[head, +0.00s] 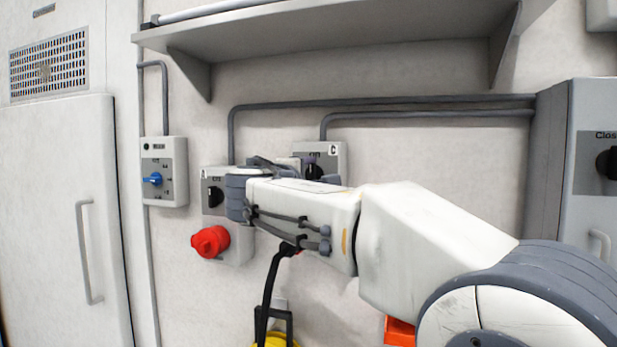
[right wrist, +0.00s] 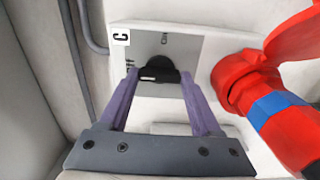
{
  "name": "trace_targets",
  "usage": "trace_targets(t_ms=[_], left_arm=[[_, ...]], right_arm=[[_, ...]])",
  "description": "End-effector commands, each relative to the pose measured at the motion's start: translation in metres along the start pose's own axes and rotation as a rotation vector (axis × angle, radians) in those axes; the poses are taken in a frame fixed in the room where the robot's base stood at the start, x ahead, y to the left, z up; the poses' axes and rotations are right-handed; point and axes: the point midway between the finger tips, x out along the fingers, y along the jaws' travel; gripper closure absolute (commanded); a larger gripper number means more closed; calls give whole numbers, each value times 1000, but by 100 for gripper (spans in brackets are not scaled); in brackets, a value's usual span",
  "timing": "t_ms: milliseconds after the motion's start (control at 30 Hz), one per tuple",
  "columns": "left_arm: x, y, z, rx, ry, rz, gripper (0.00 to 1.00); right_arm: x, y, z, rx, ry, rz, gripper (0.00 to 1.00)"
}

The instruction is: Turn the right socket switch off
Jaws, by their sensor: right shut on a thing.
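The right socket box (head: 330,153), marked C, is on the wall and partly hidden behind my right arm. Its black rotary switch (head: 314,172) shows just past my right gripper (head: 308,162). In the right wrist view the black switch (right wrist: 157,72) is on a grey plate, between the two purple fingers of my right gripper (right wrist: 158,78). The gripper is shut on this switch. A red plug (right wrist: 245,85) with a blue band is beside the switch in that view. My left gripper is in neither view.
A left socket box (head: 240,250) with a black switch and red socket is beside my right arm. A blue-knobbed box (head: 165,195) is farther left. A shelf (head: 330,38) is above. A grey cabinet (head: 568,225) is at right.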

Motion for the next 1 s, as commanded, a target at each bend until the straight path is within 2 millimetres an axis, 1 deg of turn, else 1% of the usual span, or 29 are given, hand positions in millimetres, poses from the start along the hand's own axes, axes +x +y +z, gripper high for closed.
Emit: trace_targets(t_ms=[200,567,600,633,667,1000], left_arm=[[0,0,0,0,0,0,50],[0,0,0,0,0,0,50],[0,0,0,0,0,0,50],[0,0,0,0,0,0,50],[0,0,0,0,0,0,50],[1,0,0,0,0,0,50]], right_arm=[[0,-1,0,-29,-1,-2,91],[0,-1,0,-32,-1,-2,91],[0,-1,0,-32,-1,-2,20],[0,-1,0,-31,-1,-2,8],[0,-1,0,-31,-1,-1,5],[-3,-1,0,-28,1,0,5]])
